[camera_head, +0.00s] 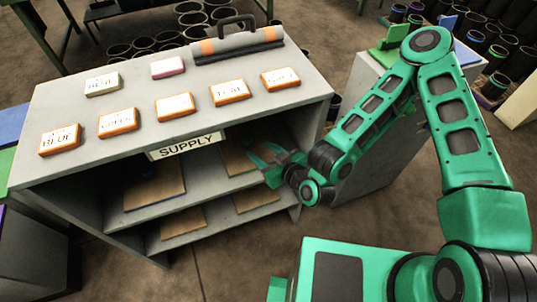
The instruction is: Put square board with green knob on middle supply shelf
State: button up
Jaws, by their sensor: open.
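The grey supply shelf (52,213) stands on the left with a "SUPPLY" sign on its front edge. My green gripper (264,168) reaches into the right side of its middle level and is open. A brown square board (236,161) lies on that level beside my gripper, partly hidden by it. I cannot tell a green knob from my green fingers there. Another brown board (152,187) lies on the left of the same level, with a dark blue part on it.
Brown boards lie on the lower level, one at left (183,222) and one at right (257,200). The shelf top holds several labelled blocks (173,105) and a toolbox (237,42). A grey cabinet (372,122) stands behind my arm. Bare floor lies in front.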

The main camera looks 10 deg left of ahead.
jog(key=shift+v, duration=1.75)
jog(key=shift+a+r, duration=0.1)
jog(key=shift+a, duration=0.05)
jog(key=shift+s, duration=0.15)
